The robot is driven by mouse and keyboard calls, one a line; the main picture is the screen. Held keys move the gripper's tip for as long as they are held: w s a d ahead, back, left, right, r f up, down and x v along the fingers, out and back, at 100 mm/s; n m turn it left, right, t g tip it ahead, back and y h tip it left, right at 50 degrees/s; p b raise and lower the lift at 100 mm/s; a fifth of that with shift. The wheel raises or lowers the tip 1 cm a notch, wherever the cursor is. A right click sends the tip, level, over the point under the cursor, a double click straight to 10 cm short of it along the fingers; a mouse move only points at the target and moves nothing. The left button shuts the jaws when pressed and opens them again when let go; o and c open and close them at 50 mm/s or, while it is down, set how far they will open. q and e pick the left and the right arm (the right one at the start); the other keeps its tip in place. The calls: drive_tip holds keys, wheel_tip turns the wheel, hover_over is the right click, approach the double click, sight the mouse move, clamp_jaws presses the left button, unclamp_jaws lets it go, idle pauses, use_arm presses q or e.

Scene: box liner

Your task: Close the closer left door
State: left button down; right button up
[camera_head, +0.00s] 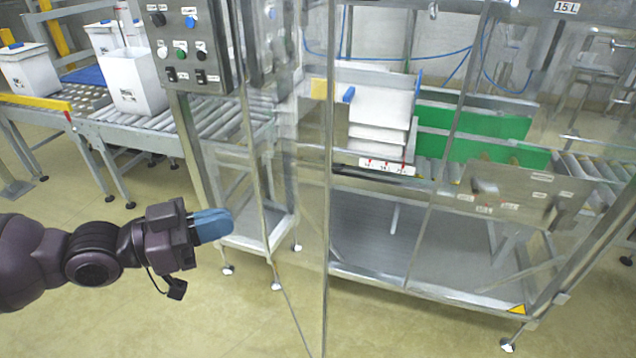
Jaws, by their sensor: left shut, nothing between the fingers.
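The closer left door (327,220) is a clear panel with a thin metal frame, in front of the box liner machine. It stands at an angle to the machine front, swung out towards me, and its lower end runs down past the front of the machine's base. My left gripper (212,225) has blue fingertips, pressed together with nothing between them. It is in the air left of the door and appears apart from it. The exact depth gap is hard to tell. My right gripper is not in view.
A control panel (187,45) with buttons stands on a post above the gripper. A roller conveyor (155,125) with white boxes (133,82) lies at the back left. Inside the machine are white flaps and a green panel (480,125). The floor (150,300) at the lower left is clear.

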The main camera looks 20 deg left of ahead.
use_arm(q)
drive_tip(key=p, duration=0.2)
approach(321, 192)
drive_tip(key=shift+t, duration=0.3)
drive_tip(key=shift+p+x, duration=1.05)
drive_tip(key=shift+x, duration=2.25)
drive_tip(key=shift+w+d+f, duration=0.2)
drive_tip(key=shift+d+f, duration=0.05)
drive_tip(key=shift+d, duration=0.1)
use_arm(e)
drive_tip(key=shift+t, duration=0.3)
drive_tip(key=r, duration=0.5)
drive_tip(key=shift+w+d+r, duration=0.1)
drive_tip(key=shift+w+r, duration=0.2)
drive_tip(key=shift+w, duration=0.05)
use_arm(q)
drive_tip(key=shift+w+d, duration=0.15)
